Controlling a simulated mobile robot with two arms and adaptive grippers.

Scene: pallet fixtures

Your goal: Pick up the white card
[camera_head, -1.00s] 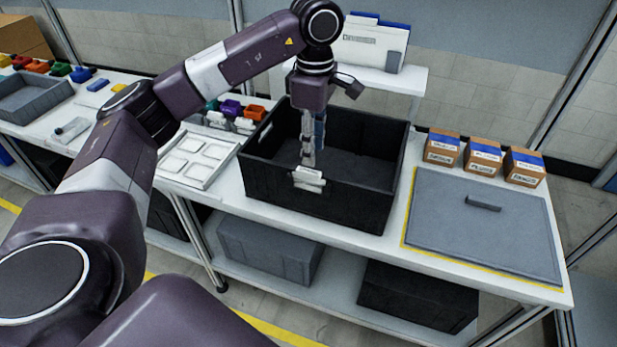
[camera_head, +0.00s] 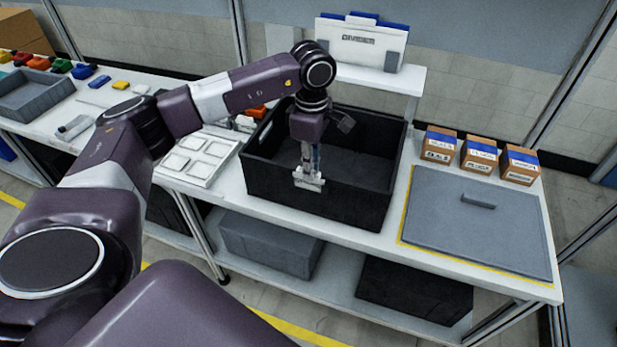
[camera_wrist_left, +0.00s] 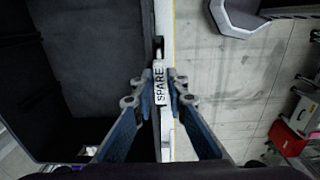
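The white card (camera_head: 308,180) is at the top of the near wall of the black bin (camera_head: 275,190). In the left wrist view the card (camera_wrist_left: 160,88) reads "SPARE" and lies along the bin's rim. My left gripper (camera_head: 308,168) points down over the near rim, right at the card. In the wrist view its two blue-padded fingers (camera_wrist_left: 160,78) stand on either side of the card, with a narrow gap seeming to show beside it. Firm contact is not visible. The fingertips partly hide the card in the head view. My right gripper is not in view.
The bin looks mostly empty inside. A white tray with square pockets (camera_head: 228,148) lies left of it. A grey mat (camera_head: 480,240) with a small grey block (camera_head: 478,200) lies to the right, below several cardboard boxes (camera_head: 439,146). A white divider box (camera_head: 360,46) stands on the rear shelf.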

